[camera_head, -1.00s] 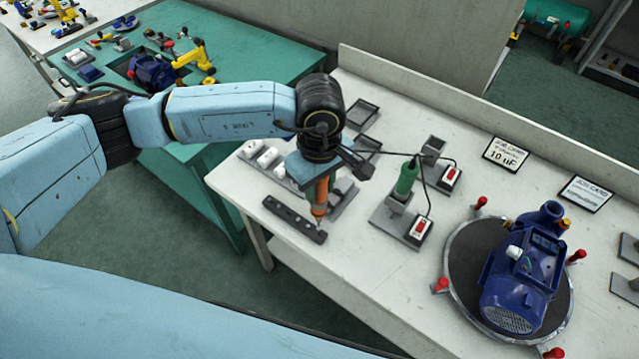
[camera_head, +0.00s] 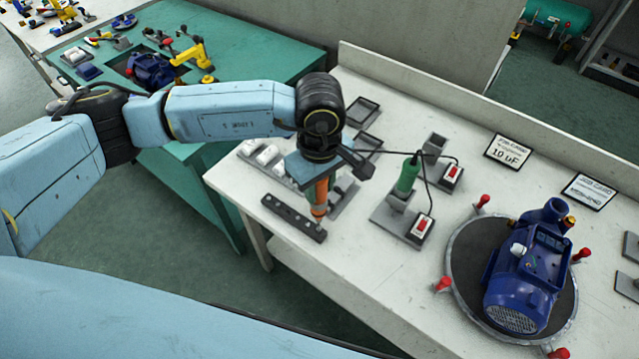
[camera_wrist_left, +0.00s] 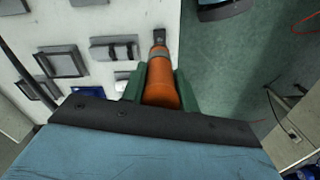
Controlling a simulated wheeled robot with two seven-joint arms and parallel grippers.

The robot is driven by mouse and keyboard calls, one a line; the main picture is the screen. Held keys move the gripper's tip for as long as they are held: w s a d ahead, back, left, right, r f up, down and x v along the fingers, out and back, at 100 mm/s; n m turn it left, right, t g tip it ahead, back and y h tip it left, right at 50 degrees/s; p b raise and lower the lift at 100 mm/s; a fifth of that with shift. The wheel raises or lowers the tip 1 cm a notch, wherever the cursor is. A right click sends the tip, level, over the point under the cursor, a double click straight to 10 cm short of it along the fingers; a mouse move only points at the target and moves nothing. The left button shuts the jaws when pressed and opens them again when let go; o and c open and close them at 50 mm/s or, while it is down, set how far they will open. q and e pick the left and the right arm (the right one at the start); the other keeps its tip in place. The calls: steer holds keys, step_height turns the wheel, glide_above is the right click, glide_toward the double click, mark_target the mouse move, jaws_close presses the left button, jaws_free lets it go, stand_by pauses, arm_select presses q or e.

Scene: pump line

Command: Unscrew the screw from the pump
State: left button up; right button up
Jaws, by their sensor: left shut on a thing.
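The blue pump (camera_head: 525,275) lies on a round dark turntable with a metal rim (camera_head: 462,302) at the right of the white bench. A screw on the pump cannot be made out clearly. My left gripper (camera_head: 318,182) is shut on an orange screwdriver (camera_head: 320,197) that points down, its tip at the end of a black holed bar (camera_head: 292,217) near the bench's front edge. In the left wrist view the orange screwdriver (camera_wrist_left: 160,80) sits between the green fingers. My right gripper is not in view.
A green-handled tool (camera_head: 407,175) stands in a grey holder beside red-switched boxes with cables. White parts sit in a grey tray (camera_head: 248,150) behind the bar. Two job cards (camera_head: 508,152) lie near the bench's back. Small red posts (camera_head: 443,284) ring the turntable.

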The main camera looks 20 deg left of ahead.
arm_select(q)
steer(key=shift+f+b, duration=0.65)
steer(key=shift+b, duration=0.25)
stand_by(1.0)
steer(key=shift+s+a, duration=0.2)
steer(key=shift+s, duration=0.35)
steer(key=shift+s+a, duration=0.15)
steer(key=shift+s, duration=0.35)
steer(key=shift+r, duration=0.15)
stand_by(0.7)
steer(key=shift+r+p, duration=0.5)
steer(key=shift+r, duration=0.85)
steer(key=shift+r+p, duration=0.7)
steer(key=shift+r, duration=1.3)
